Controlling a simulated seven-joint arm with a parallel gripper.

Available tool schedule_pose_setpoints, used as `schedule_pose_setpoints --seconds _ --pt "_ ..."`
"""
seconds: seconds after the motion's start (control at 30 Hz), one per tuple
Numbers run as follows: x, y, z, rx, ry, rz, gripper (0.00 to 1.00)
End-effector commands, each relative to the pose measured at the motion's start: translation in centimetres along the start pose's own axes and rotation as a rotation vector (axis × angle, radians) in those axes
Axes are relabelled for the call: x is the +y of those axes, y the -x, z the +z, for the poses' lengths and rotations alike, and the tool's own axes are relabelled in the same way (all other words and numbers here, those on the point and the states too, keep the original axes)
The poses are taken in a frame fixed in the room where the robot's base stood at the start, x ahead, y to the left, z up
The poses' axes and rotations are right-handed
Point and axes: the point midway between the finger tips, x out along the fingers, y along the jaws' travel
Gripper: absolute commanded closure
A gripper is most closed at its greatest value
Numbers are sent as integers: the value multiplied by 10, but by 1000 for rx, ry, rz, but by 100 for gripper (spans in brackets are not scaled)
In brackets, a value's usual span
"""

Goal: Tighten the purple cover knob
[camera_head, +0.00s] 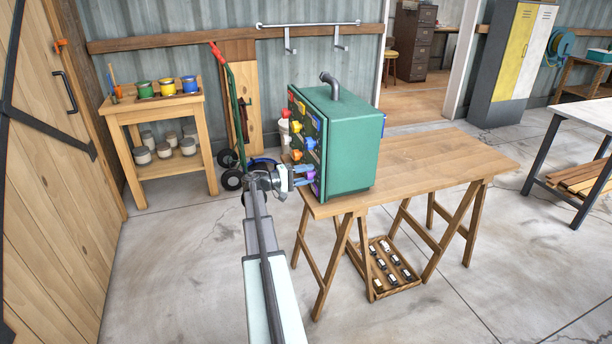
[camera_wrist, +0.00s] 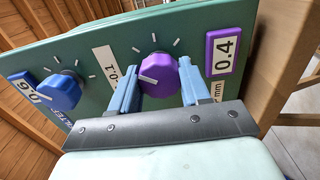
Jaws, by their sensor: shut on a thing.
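A purple label (camera_wrist: 223,50) reading 0.4 is to the right of the knob. In the head view, my gripper (camera_head: 306,175) is at the lower left face of the green cabinet (camera_head: 350,145); the fingers partly hide that part of the panel.
A blue knob (camera_wrist: 62,90) with a blue label (camera_wrist: 25,87) is to the left on the same panel. The cabinet stands at the left end of a wooden table (camera_head: 440,165). A crate (camera_head: 405,284) of small items is below. The table's right part is clear.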

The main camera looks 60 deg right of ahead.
Motion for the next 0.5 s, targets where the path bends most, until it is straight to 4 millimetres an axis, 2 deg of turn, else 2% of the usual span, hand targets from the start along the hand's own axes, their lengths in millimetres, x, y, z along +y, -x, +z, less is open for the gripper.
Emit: schedule_pose_setpoints --seconds 0.2,0.5 --pt "0 0 0 1 -115 0 84" --pt "0 0 0 1 -184 0 84"
